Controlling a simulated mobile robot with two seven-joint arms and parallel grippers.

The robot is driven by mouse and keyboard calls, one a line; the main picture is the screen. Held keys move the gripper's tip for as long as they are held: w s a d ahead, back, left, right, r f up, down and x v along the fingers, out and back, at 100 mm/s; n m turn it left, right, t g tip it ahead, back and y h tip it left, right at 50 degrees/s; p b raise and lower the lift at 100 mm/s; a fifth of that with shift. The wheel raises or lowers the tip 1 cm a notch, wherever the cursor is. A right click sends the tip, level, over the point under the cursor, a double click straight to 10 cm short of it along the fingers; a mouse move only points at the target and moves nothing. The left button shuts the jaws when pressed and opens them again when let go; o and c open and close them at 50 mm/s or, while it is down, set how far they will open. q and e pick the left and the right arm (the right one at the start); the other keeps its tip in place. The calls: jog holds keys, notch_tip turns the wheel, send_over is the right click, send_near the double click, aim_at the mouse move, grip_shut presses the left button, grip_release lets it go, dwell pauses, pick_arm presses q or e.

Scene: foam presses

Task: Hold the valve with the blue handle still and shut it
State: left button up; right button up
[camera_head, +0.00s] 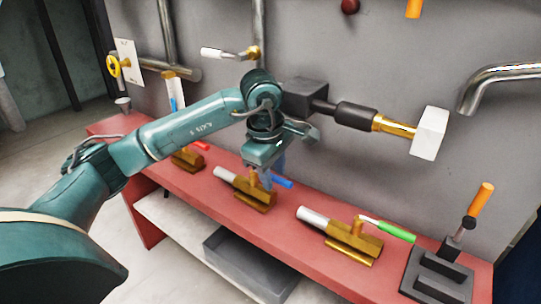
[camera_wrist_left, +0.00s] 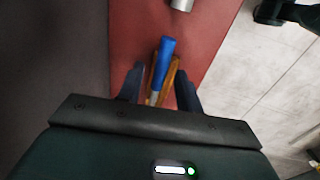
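The valve with the blue handle has a brass body (camera_head: 252,197) and a pale pipe end (camera_head: 224,174). It sits on the red bench, between the red-handled and green-handled valves. Its blue handle (camera_head: 281,181) sticks out to the right in the head view. My left gripper (camera_head: 264,180) points down over this valve. In the left wrist view the blue handle (camera_wrist_left: 165,62) lies between the two dark fingers of my left gripper (camera_wrist_left: 160,88), with brass behind it. The fingers are apart; I see no clear contact. My right gripper is not in view.
The red bench (camera_head: 115,124) runs along a grey wall. A valve with a green handle (camera_head: 394,231) stands to the right, one with a red handle (camera_head: 200,145) to the left. A white-ended wall fitting (camera_head: 429,134) juts out right of my left wrist.

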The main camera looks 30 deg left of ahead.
pick_arm(q)
jog(key=shift+w+f, duration=0.25)
jog(key=shift+f, duration=0.85)
jog(key=shift+c, duration=0.4)
grip_shut()
dwell(0.8)
